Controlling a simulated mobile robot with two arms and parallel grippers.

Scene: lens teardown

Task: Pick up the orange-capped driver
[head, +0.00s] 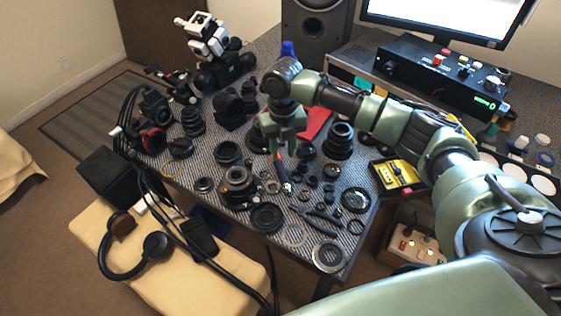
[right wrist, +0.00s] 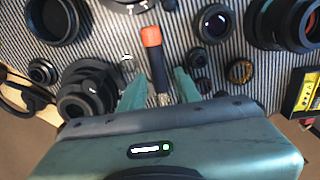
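The orange-capped driver (right wrist: 156,57) shows in the right wrist view with its orange cap at the top and its black handle running down between my right fingers. Its lower end is partly hidden by my gripper body. My right gripper (right wrist: 160,90) is open, with one green finger on each side of the driver and gaps visible between. In the head view my right gripper (head: 283,146) points down over the middle of the bench, with a slim tool (head: 284,182) just below it. My left gripper is not in view.
Lens barrels and rings crowd the striped mat, including a large lens (head: 240,185) to the left and another (head: 340,138) to the right. Pliers (head: 318,213) lie near the front. A yellow case (head: 396,175) sits at the right edge. A speaker (head: 316,35) stands behind.

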